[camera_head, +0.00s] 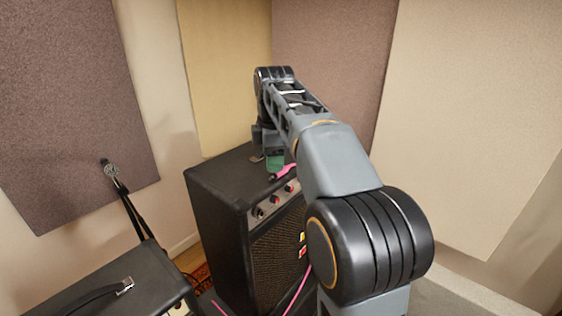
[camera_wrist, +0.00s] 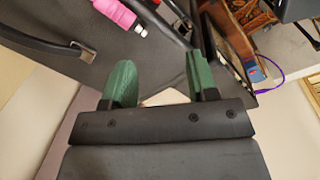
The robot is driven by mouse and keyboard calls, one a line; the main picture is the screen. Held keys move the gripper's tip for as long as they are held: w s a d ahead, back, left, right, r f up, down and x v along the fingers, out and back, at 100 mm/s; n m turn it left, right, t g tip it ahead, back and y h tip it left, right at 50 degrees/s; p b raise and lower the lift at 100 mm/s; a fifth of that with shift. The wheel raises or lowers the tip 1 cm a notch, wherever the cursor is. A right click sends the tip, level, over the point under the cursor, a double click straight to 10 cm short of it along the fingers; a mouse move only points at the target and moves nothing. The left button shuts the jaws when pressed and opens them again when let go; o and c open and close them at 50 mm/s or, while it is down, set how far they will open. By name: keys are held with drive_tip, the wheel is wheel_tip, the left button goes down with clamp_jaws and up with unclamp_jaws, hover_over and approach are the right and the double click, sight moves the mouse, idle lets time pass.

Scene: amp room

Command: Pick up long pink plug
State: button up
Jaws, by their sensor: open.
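The long pink plug (camera_head: 284,172) lies on the black top of the amplifier (camera_head: 222,182) in the head view, near its front edge. In the wrist view the plug (camera_wrist: 118,13) shows at the top edge, with a metal tip pointing right and its far part cut off by the frame. My gripper (camera_wrist: 162,80) is open, with green fingers and nothing between them. The plug is beyond the fingertips and apart from them, mostly ahead of the left finger. In the head view my gripper (camera_head: 268,160) is just above the amplifier top, partly hidden by my arm.
The amplifier has knobs (camera_head: 275,200) along its front panel. A second black case (camera_head: 120,285) with a handle stands at lower left. A strap or cable (camera_head: 125,200) hangs on the left wall. Wall panels (camera_head: 330,70) stand close behind my arm. A purple cable (camera_wrist: 275,80) shows at right.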

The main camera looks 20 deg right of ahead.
drive_tip(key=w+d+r+n+g+p, duration=0.1)
drive_tip(key=w+d+r+n+p, duration=0.1)
drive_tip(key=w+d+r+n, duration=0.3)
drive_tip(key=n+b, duration=0.2)
drive_tip(key=n, duration=0.1)
approach(274, 176)
drive_tip(key=d+f, duration=0.1)
drive_tip(key=w+d+f, duration=0.1)
drive_tip(key=shift+w+d+f, duration=0.25)
drive_tip(key=shift+d+f, duration=0.05)
drive_tip(key=shift+d, duration=0.1)
drive_tip(key=shift+w+a+f+p, duration=0.1)
drive_tip(key=shift+f+p, duration=0.05)
drive_tip(key=shift+f, duration=1.45)
drive_tip(key=shift+w+f+p, duration=0.1)
drive_tip(key=shift+f+p, duration=0.05)
drive_tip(key=shift+f, duration=1.45)
clamp_jaws()
